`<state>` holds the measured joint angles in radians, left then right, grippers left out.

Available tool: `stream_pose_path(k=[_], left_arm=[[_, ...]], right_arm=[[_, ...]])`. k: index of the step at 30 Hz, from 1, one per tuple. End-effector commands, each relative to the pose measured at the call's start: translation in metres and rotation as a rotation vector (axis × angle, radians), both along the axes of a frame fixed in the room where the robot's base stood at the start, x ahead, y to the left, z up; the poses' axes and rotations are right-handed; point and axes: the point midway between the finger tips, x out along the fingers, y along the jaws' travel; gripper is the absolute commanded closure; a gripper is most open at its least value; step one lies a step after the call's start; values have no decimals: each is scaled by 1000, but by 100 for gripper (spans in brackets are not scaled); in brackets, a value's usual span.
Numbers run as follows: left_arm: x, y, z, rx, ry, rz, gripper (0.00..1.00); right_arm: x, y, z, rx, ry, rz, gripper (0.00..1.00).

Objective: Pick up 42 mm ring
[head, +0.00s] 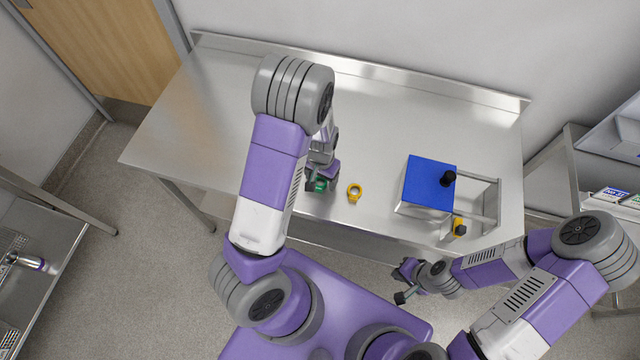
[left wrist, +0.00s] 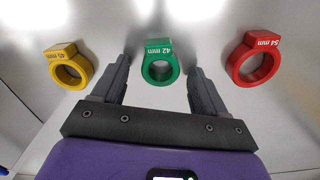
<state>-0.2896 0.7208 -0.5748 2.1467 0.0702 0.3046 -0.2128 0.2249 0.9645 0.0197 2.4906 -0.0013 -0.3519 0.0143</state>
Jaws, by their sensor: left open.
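The green ring marked 42 mm (left wrist: 160,63) lies flat on the steel table, its tab pointing away in the left wrist view. In the head view a little of the green ring (head: 320,185) shows beside my left gripper (head: 312,186). My left gripper (left wrist: 158,80) is open in the left wrist view, with one finger on each side of the green ring and a gap to each. I cannot tell how far above the table the fingertips are. My right gripper (head: 402,283) is in front of the table in the head view; its jaws are too small to judge.
A yellow ring marked 45 mm (left wrist: 68,66) lies left of the green one, and a red ring marked 54 mm (left wrist: 254,58) lies right. A blue-topped block (head: 432,180) with a metal frame stands on the right of the steel table (head: 220,110). The table's back is clear.

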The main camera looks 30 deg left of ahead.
Motion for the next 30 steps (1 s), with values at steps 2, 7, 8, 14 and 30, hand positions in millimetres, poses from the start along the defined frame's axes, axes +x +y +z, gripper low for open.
stream_pose_path(k=[2, 7, 8, 14, 30], left_arm=[[0, 0, -1, 0, 0, 0, 27], [0, 0, 0, 0, -1, 0, 32], [0, 0, 0, 0, 0, 0, 36], [0, 0, 0, 0, 0, 0, 67], [1, -1, 25, -1, -5, -1, 86]], right_arm=[[0, 0, 0, 0, 0, 0, 100], [0, 0, 0, 0, 0, 0, 100], [0, 0, 0, 0, 0, 0, 100], [0, 0, 0, 0, 0, 0, 100], [0, 0, 7, 0, 0, 0, 100]])
